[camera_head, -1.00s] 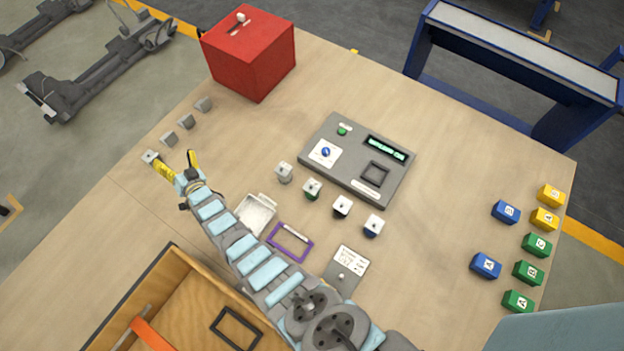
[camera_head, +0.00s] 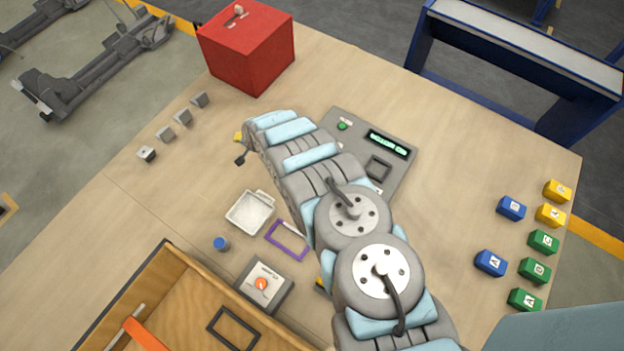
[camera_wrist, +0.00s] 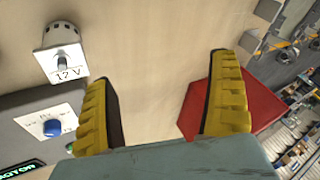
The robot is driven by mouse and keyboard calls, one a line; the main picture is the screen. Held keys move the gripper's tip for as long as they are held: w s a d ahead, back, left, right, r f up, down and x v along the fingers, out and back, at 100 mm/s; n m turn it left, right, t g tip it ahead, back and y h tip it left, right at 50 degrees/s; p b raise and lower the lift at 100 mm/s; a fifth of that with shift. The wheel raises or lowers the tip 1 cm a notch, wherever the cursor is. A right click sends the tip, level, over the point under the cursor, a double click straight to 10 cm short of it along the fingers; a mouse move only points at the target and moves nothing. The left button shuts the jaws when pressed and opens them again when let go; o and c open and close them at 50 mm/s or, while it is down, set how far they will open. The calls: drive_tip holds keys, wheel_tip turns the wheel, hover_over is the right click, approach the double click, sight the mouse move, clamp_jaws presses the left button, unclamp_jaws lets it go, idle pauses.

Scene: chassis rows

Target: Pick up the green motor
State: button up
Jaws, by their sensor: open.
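The green motor does not show clearly in either current view; the row of small motors in front of the tester is covered by my arm in the head view. One pale grey motor (camera_wrist: 62,50) with a voltage label shows at the upper left of the wrist view, left of my fingers. My gripper (camera_wrist: 162,100) is open, with two yellow ribbed fingers apart and only bare table between them. In the head view, my arm hides most of the gripper; a yellow bit (camera_head: 239,137) shows at its far end.
The grey tester (camera_head: 398,165) stands partly behind my arm; its blue knob (camera_wrist: 53,128) shows in the wrist view. A red box (camera_head: 247,52) stands at the back. Small grey blocks (camera_head: 182,117) line the left. Coloured lettered blocks (camera_head: 538,242) stand right. A white tray (camera_head: 250,212) sits centrally.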

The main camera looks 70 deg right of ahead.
drive_tip(key=s+r+m+g+y+b, duration=0.1)
drive_tip(key=s+r+m+g+y, duration=0.15)
drive_tip(key=s, duration=0.85)
drive_tip(key=s+r+m+g+y+b, duration=0.1)
drive_tip(key=s+g, duration=0.2)
drive_tip(key=s, duration=0.7)
drive_tip(key=shift+t, duration=0.25)
drive_tip(key=f+b, duration=0.1)
drive_tip(key=f, duration=0.1)
drive_tip(key=f+b, duration=0.2)
drive_tip(key=f, duration=0.1)
drive_tip(key=f+b, duration=0.2)
drive_tip(key=shift+s+f, duration=0.2)
drive_tip(key=shift+s, duration=0.05)
drive_tip(key=shift+d+f+p, duration=0.1)
drive_tip(key=shift+f+p, duration=0.2)
drive_tip(key=shift+f, duration=2.1)
drive_tip(key=shift+f, duration=0.1)
drive_tip(key=shift+s+a+f, duration=0.15)
drive_tip(key=shift+a+f, duration=0.05)
drive_tip(key=shift+f, duration=0.7)
drive_tip(key=shift+a+f+p, duration=0.1)
drive_tip(key=shift+f+p, duration=0.2)
drive_tip(key=shift+f, duration=1.3)
